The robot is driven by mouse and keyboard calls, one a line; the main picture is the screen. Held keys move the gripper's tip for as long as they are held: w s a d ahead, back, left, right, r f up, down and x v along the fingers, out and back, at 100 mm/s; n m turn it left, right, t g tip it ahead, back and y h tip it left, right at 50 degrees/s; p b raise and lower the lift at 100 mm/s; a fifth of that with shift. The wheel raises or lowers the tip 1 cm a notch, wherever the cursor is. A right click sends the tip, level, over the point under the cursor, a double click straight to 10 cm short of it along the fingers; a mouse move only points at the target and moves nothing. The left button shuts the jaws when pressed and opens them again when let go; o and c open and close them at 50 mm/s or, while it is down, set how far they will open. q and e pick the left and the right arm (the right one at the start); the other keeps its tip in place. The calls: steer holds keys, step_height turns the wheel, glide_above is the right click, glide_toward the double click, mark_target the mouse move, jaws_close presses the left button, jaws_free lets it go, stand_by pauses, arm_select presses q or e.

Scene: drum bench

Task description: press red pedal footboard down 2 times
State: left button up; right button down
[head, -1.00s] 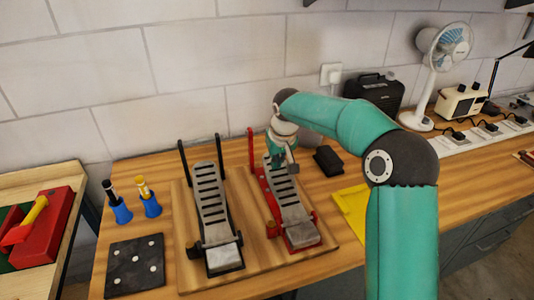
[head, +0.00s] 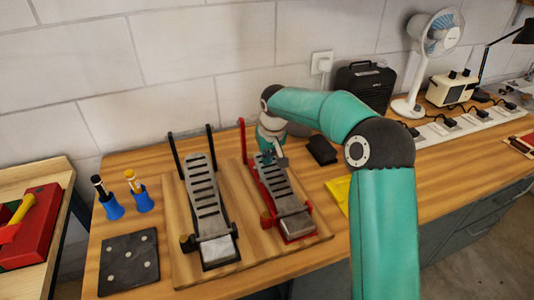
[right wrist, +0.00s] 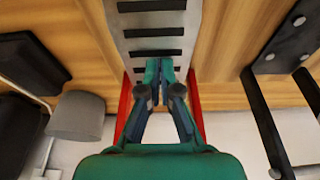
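The red pedal has a grey slotted footboard (head: 277,192) in a red frame, with a red upright post at its back, on a wooden board right of a similar black-framed pedal. My right gripper (head: 274,158) is over the back end of that footboard. In the right wrist view the right gripper's fingertips (right wrist: 159,70) are together, with nothing seen between them, in front of the slotted footboard (right wrist: 154,28). I cannot tell whether they touch it. The footboard slopes. My left gripper is not in view.
The black-framed pedal (head: 207,205) stands close on the left. A black box (head: 322,150) lies right of the red pedal, and a yellow sheet (head: 340,192) nearer. Two blue-based holders (head: 112,205) and a black dotted pad (head: 129,262) are at the left.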

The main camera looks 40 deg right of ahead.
step_height(320, 180, up, 3)
steer(key=shift+r+p, duration=0.1)
steer(key=shift+p, duration=0.45)
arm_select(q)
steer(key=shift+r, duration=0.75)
arm_select(e)
step_height(320, 180, up, 10)
steer(key=shift+s+a, duration=0.2)
steer(key=shift+s, duration=0.05)
arm_select(q)
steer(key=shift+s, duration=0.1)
steer(key=shift+b, duration=0.3)
